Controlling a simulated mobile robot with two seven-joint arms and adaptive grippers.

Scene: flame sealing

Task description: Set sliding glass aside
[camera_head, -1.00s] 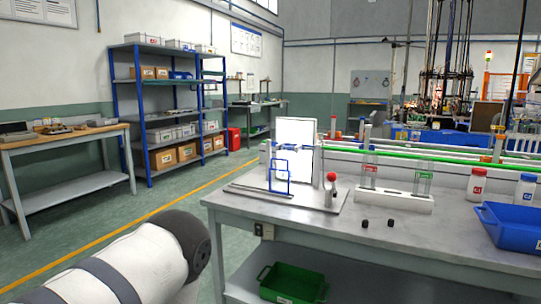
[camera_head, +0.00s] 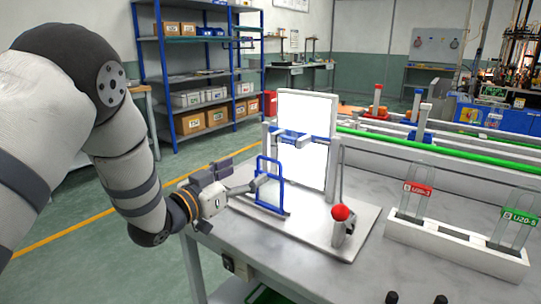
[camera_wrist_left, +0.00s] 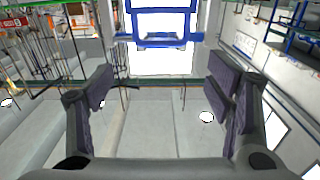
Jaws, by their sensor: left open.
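A fixture with a bright white upright panel (camera_head: 305,125) stands on a grey base plate (camera_head: 315,233) on the bench. A blue open frame (camera_head: 281,187) stands upright at its left front; I cannot tell whether glass is in it. A blue clamp part (camera_head: 298,136) crosses the panel. My left gripper (camera_head: 240,176) is open and empty, just left of the blue frame and facing it. In the left wrist view the blue frame (camera_wrist_left: 163,43) shows at the top, beyond the open fingers (camera_wrist_left: 160,95). My right gripper is out of view.
A red-knobbed lever (camera_head: 341,213) stands at the base plate's right front. A white rack (camera_head: 455,243) holds two clear glass pieces labelled red (camera_head: 416,190) and green (camera_head: 518,218). Two black knobs lie at the bench front. Blue shelving (camera_head: 200,75) stands behind.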

